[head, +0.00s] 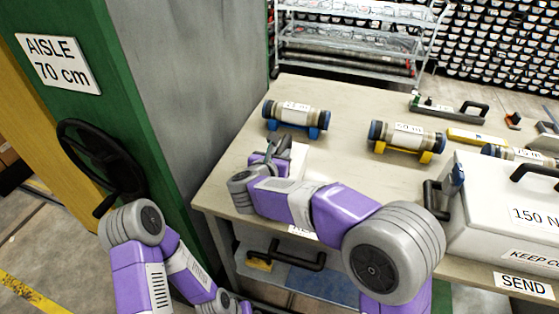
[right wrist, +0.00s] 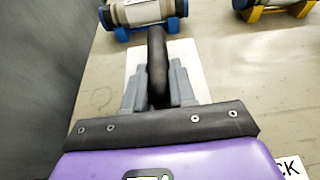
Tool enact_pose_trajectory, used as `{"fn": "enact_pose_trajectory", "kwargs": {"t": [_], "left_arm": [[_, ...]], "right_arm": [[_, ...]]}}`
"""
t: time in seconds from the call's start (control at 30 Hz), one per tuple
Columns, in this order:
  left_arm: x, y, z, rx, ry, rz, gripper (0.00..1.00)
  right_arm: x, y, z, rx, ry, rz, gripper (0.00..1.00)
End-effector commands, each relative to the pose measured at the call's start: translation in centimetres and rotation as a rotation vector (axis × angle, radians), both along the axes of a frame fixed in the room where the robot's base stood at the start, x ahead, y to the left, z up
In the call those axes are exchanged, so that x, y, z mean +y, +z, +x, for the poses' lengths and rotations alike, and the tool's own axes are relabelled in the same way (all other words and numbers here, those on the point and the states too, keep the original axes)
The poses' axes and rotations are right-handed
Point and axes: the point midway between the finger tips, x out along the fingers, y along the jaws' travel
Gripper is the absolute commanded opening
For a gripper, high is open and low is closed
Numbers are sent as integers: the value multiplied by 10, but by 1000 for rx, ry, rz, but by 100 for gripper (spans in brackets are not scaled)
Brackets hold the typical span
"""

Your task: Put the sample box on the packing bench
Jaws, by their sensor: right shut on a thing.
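The packing bench (head: 235,190) is a pale table, with a partly hidden label ending in "CK" on its front edge in the right wrist view. My right gripper (head: 271,152) is over its left part. In the right wrist view the gripper (right wrist: 158,90) is shut on a black bar-like handle (right wrist: 157,55). A flat white surface (right wrist: 192,62) lies under it; I cannot tell whether they are one piece. A white box (head: 490,205) marked "150 N" and "KEEP CO…" stands on the right, with black handles. I cannot tell which is the sample box. My left gripper is out of view.
Core liners rest on blue (head: 297,115) and yellow (head: 405,138) cradles behind the gripper. A wire cart (head: 350,40) stands behind.

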Motion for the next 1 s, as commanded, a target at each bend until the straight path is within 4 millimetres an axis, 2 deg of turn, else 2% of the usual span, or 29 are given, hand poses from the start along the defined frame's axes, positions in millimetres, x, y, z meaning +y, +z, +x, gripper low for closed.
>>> {"fn": "enact_pose_trajectory", "kwargs": {"t": [0.1,0.53,0.57,0.7,1.0], "left_arm": [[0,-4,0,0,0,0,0],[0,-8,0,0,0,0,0],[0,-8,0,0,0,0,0],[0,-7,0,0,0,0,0],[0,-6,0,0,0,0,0]], "right_arm": [[0,-6,0,-8,1,1,0],[0,-10,0,-8,0,2,0],[0,-12,0,-2,0,0,28],[0,-11,0,-2,0,0,50],[0,-10,0,-2,0,0,51]]}}
